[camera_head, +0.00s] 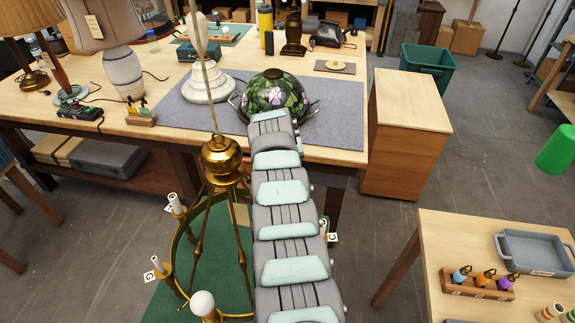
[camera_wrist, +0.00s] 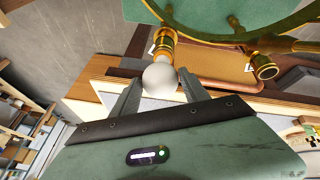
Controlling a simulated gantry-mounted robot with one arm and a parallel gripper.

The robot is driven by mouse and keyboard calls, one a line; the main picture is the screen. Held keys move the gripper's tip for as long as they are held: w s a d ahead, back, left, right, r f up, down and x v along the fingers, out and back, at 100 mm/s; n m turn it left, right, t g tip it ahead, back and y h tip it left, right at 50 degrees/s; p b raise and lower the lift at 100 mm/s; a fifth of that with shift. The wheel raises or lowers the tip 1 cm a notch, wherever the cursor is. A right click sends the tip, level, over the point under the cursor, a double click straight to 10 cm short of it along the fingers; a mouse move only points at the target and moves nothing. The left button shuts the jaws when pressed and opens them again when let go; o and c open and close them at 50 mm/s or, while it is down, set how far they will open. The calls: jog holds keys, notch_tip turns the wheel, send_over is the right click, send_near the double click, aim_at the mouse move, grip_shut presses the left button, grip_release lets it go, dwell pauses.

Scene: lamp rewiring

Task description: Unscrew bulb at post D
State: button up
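A brass chandelier ring hangs below the brass hub (camera_head: 222,160) in the head view, over a green mat. In the wrist view a round white bulb (camera_wrist: 160,79) sits in a brass socket (camera_wrist: 164,45) on the ring. A white tag beside that socket is too small to read. My gripper (camera_wrist: 160,76) has one finger on each side of this bulb, with the fingertips close to the glass. Whether they press on it cannot be told. In the head view my arm hides the gripper and this part of the ring.
Another brass post (camera_wrist: 263,68) without a bulb is right of the bulb in the wrist view. A white bulb (camera_head: 203,304) stands at the ring's near side. A side table holds a grey tray (camera_head: 536,252) and a wooden rack (camera_head: 478,284). A stained-glass shade (camera_head: 274,94) lies on the bench.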

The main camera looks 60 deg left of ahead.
jog(key=shift+r, duration=0.1)
jog(key=c, duration=1)
jog(key=shift+w+d+r+n+p, duration=0.15)
jog(key=shift+n+p, duration=0.25)
jog(key=shift+p, duration=0.3)
jog(key=shift+n+g+p, duration=0.4)
jog(key=shift+n+p, duration=0.05)
jog(key=shift+n, duration=0.15)
grip_shut()
jog(key=shift+n+g+y, duration=0.3)
jog(key=shift+n+y, duration=0.2)
jog(key=shift+n, duration=0.5)
jog(key=f+n+g+b, duration=0.1)
jog(key=n+b, duration=0.1)
jog(key=shift+w+b, duration=0.15)
jog(key=shift+b, duration=0.25)
jog(key=shift+n+b, duration=0.5)
jog(key=shift+b, duration=0.05)
jog(key=shift+r+n+g+b, duration=0.3)
jog(key=shift+n+g, duration=0.1)
jog(key=shift+n, duration=0.1)
jog(key=o, duration=1.5)
grip_release()
jog(key=shift+c, duration=0.2)
